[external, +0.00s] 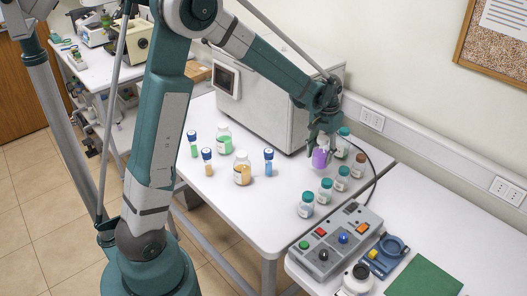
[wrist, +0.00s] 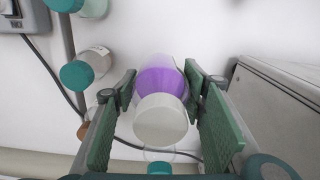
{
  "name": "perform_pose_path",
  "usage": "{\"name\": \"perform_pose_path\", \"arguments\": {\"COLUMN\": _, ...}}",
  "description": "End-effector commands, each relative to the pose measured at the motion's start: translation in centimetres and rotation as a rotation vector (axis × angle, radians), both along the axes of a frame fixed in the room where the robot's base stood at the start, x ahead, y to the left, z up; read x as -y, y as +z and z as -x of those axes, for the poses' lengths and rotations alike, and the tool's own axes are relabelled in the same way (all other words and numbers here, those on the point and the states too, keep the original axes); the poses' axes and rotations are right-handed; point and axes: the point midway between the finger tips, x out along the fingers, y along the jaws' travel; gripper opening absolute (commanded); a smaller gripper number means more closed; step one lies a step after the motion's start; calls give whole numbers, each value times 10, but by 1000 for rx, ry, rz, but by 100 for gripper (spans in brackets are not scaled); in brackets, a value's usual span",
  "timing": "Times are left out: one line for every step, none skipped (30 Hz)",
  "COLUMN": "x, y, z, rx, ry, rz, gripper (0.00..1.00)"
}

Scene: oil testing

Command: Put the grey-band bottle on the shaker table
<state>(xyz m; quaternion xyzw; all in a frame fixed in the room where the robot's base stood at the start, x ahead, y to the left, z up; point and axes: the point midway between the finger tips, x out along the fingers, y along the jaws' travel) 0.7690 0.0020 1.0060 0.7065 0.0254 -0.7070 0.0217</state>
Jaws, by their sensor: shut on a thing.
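My gripper (external: 323,133) is at the back right of the white table, pointing down. It is shut on a bottle of purple liquid (external: 319,158) with a pale grey-white cap. In the wrist view the purple bottle (wrist: 160,85) stands between the green finger pads of my gripper (wrist: 160,88). I cannot tell whether its base touches the table. No grey band can be made out clearly on any bottle. I cannot tell for sure which thing is the shaker table; a small blue device (external: 388,252) stands at the front right, beside a grey button box (external: 335,242).
Several teal-capped bottles, one at the front (external: 307,205), stand close around my gripper. A large grey machine (external: 270,98) is just left of it. Green (external: 224,139) and orange (external: 242,170) bottles and small vials stand further left. A green mat (external: 425,277) lies front right.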

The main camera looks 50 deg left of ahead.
Motion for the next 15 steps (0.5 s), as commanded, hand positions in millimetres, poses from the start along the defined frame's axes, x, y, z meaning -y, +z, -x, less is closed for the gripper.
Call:
{"name": "perform_pose_path", "arguments": {"x": 2, "y": 3, "z": 6, "rx": 0, "ry": 19, "rz": 0, "gripper": 22}}
{"name": "perform_pose_path", "arguments": {"x": 2, "y": 4, "z": 8, "rx": 0, "ry": 30, "rz": 0, "gripper": 22}}
{"name": "perform_pose_path", "arguments": {"x": 3, "y": 6, "z": 12, "rx": 0, "ry": 46, "rz": 0, "gripper": 22}}
{"name": "perform_pose_path", "arguments": {"x": 3, "y": 7, "z": 14, "rx": 0, "ry": 57, "rz": 0, "gripper": 22}}
{"name": "perform_pose_path", "arguments": {"x": 3, "y": 8, "z": 16, "rx": -1, "ry": 69, "rz": 0, "gripper": 22}}
{"name": "perform_pose_path", "arguments": {"x": 3, "y": 10, "z": 20, "rx": -1, "ry": 85, "rz": 0, "gripper": 22}}
{"name": "perform_pose_path", "arguments": {"x": 3, "y": 12, "z": 22, "rx": 0, "ry": 98, "rz": 0, "gripper": 22}}
{"name": "perform_pose_path", "arguments": {"x": 4, "y": 13, "z": 25, "rx": 0, "ry": 110, "rz": 0, "gripper": 22}}
{"name": "perform_pose_path", "arguments": {"x": 4, "y": 16, "z": 29, "rx": 0, "ry": 129, "rz": 0, "gripper": 22}}
{"name": "perform_pose_path", "arguments": {"x": 4, "y": 18, "z": 32, "rx": 0, "ry": 143, "rz": 0, "gripper": 22}}
{"name": "perform_pose_path", "arguments": {"x": 4, "y": 20, "z": 35, "rx": 0, "ry": 158, "rz": 0, "gripper": 22}}
{"name": "perform_pose_path", "arguments": {"x": 4, "y": 23, "z": 40, "rx": 0, "ry": 182, "rz": 0, "gripper": 22}}
{"name": "perform_pose_path", "arguments": {"x": 4, "y": 25, "z": 44, "rx": 0, "ry": 200, "rz": 0, "gripper": 22}}
{"name": "perform_pose_path", "arguments": {"x": 4, "y": 28, "z": 48, "rx": 0, "ry": 220, "rz": 0, "gripper": 22}}
{"name": "perform_pose_path", "arguments": {"x": 5, "y": 31, "z": 54, "rx": -1, "ry": 249, "rz": 0, "gripper": 22}}
